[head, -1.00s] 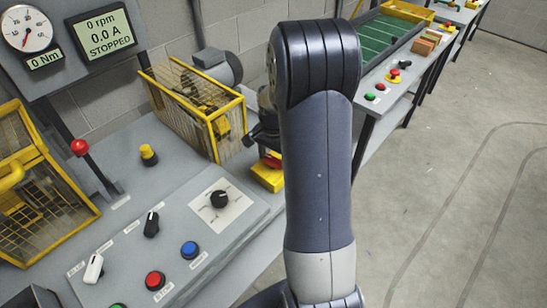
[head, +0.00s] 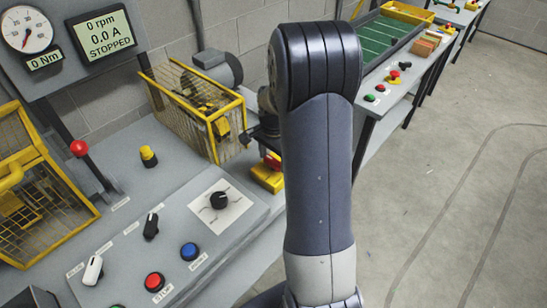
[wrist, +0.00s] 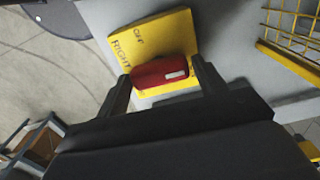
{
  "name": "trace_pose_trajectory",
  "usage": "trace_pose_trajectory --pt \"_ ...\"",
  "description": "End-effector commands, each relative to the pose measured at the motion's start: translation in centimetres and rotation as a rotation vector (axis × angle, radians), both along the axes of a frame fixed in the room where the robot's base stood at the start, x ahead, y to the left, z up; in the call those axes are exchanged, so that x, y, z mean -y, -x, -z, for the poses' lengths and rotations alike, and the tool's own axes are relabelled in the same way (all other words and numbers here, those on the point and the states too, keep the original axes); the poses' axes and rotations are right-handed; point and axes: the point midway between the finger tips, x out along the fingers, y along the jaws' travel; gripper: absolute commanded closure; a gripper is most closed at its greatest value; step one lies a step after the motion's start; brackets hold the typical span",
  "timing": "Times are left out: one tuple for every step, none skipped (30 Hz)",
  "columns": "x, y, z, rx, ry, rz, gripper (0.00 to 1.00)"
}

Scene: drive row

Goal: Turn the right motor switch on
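The right motor switch is a yellow box with a red handle. In the wrist view its yellow plate (wrist: 128,38) reads RIGHT and OFF, and the red handle (wrist: 160,73) lies across it with a small pale mark. My gripper (wrist: 164,72) is open, with one black finger at each end of the handle. I cannot tell whether the fingers touch it. In the head view the yellow box (head: 267,179) is at the bench's right edge, partly hidden by my arm. The display (head: 103,34) reads 0 rpm, 0.0 A, STOPPED.
A yellow mesh guard (head: 187,112) stands just left of the switch, with a grey motor behind. A console (head: 225,240) with knobs and buttons is in front. A red-topped lever (head: 80,149) and another yellow cage (head: 28,200) are at left. Open floor is on the right.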

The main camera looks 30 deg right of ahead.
Motion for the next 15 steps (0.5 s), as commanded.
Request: trace_pose_trajectory --pt "0.0 0.01 0.01 0.0 0.0 -0.001 0.29" --pt "0.01 0.02 0.01 -0.001 0.0 -0.001 0.26" --pt "0.0 0.02 0.02 -0.001 0.0 -0.001 0.23" --pt "0.0 0.03 0.03 -0.001 0.0 -0.001 0.2" --pt "0.0 0.03 0.04 -0.001 0.0 -0.002 0.18" --pt "-0.01 0.03 0.05 -0.001 0.0 -0.002 0.18" --pt "-0.01 0.04 0.05 -0.001 0.0 -0.002 0.18" --pt "-0.01 0.04 0.06 -0.002 0.001 -0.002 0.18" --pt "-0.01 0.04 0.06 -0.002 0.001 -0.002 0.18" --pt "-0.02 0.05 0.07 -0.002 0.0 -0.003 0.18" --pt "-0.01 0.04 0.05 -0.002 0.001 -0.003 0.18" --pt "-0.01 0.04 -0.02 -0.001 0.0 -0.003 0.18" --pt "0.0 0.02 -0.14 -0.001 0.0 -0.003 0.18" --pt "0.0 0.0 -0.32 0.0 0.001 -0.003 0.18" --pt "0.01 -0.02 -0.69 0.001 0.001 -0.003 0.18"
